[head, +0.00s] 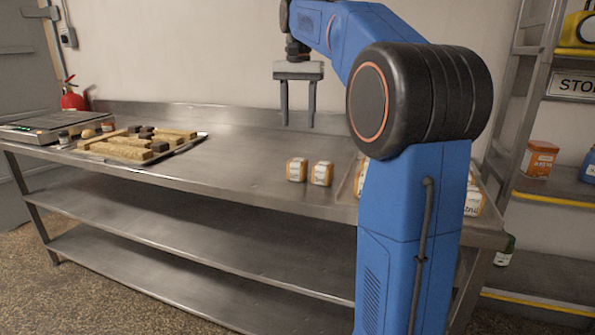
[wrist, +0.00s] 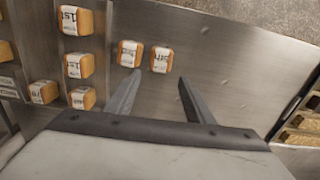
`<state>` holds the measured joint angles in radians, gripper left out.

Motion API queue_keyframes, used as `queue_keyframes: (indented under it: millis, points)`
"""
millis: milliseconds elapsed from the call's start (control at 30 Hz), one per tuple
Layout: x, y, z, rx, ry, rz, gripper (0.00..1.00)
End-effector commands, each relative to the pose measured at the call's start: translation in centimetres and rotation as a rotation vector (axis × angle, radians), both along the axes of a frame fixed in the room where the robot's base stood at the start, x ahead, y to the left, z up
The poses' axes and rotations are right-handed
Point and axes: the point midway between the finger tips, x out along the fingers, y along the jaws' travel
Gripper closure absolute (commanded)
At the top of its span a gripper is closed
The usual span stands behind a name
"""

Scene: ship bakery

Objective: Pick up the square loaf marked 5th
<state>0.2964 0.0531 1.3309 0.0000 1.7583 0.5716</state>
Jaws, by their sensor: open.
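Two small square loaves with white labels stand side by side on the steel table. The left one in the head view (head: 297,170) appears on the right of the pair in the wrist view (wrist: 161,59); the other stands beside it (head: 321,173), also in the wrist view (wrist: 130,54). Their labels are too small and blurred to read surely; neither confirms 5th. My gripper (head: 297,124) is open, empty and above the table, pointing down. In the wrist view its fingertips (wrist: 159,77) show just below the pair. Another loaf (wrist: 76,20) is marked 1st.
Several more labelled loaves, such as one at the left (wrist: 78,66), sit on a tray partly hidden behind my arm. A tray of bars (head: 190,147) and a flat scale (head: 40,124) lie at the left. Bare steel separates them from the pair.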

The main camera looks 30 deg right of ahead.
Motion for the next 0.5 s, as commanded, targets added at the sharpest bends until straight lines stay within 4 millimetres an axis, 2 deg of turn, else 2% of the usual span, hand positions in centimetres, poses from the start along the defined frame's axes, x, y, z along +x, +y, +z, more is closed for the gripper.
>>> queue_keyframes:
  millis: [300, 500]
  points:
    - [-0.1, 0.1, -5.8, 0.001, 0.003, 0.001, 0.52]
    - [-0.1, 0.1, -8.7, 0.0, 0.001, 0.001, 0.52]
